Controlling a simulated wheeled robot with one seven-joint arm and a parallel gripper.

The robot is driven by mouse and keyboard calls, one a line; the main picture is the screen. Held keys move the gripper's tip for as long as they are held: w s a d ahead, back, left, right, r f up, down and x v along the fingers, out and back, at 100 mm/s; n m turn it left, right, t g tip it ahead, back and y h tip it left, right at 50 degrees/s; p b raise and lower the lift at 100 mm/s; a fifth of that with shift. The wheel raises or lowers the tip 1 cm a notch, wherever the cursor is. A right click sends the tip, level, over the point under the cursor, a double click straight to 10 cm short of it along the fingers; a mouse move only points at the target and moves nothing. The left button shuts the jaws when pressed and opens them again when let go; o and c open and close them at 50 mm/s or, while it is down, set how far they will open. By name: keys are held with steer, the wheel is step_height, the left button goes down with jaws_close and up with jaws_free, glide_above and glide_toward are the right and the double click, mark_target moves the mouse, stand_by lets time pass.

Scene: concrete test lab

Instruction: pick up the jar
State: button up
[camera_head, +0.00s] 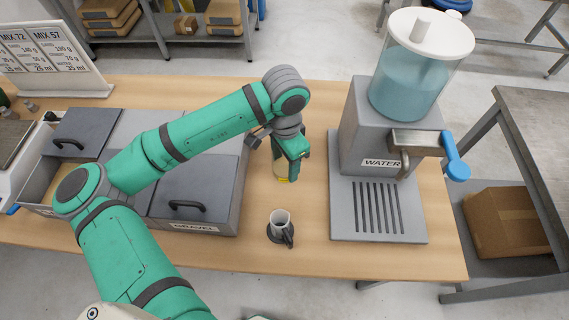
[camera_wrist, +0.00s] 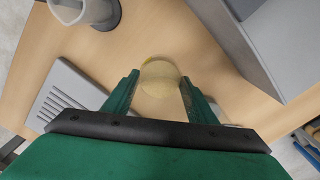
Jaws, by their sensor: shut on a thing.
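The jar is a small pale, yellowish round thing. In the wrist view the jar (camera_wrist: 160,78) sits between the two green fingers of my gripper (camera_wrist: 158,88), with its round top facing the camera. In the head view only a little of the jar (camera_head: 281,174) shows below my gripper (camera_head: 290,155), which hides the rest. My gripper is shut on the jar, over the wooden table (camera_head: 310,255) between the gravel bin and the water dispenser. I cannot tell whether the jar touches the table.
The lidded gravel bin (camera_head: 195,185) is to the left. Bare table lies around the cup.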

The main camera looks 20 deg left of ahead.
mark_target(282, 166)
steer(key=s+r, duration=0.1)
steer(key=r, duration=0.1)
steer(key=s+r, duration=0.2)
steer(key=shift+s+d, duration=0.2)
steer(key=shift+s, duration=0.05)
steer(key=s+d+r, duration=0.2)
steer(key=s+r, duration=0.2)
steer(key=s, duration=0.5)
steer(key=shift+r, duration=0.1)
steer(key=shift+d, duration=0.1)
